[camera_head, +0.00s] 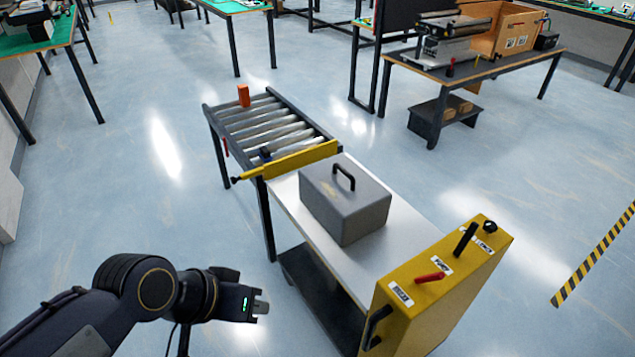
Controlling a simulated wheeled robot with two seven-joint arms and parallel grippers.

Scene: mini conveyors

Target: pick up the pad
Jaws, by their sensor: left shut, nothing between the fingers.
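No thing shows clearly as a pad. A small orange block (244,95) stands at the far end of the roller conveyor (285,113). A small dark blue item (265,155) lies at the conveyor's near end, by the yellow bar (300,160); it is too small to tell what it is. My left gripper (261,307) is at the lower left, shut and empty, over the floor and left of the white-topped bench. It is well apart from the conveyor and touches nothing. My right gripper is out of view.
A grey box with a black handle (345,205) sits on the white-topped bench (375,262). A yellow control panel (445,290) with levers stands at its near right end. Other worktables (480,62) stand behind. The floor to the left is clear.

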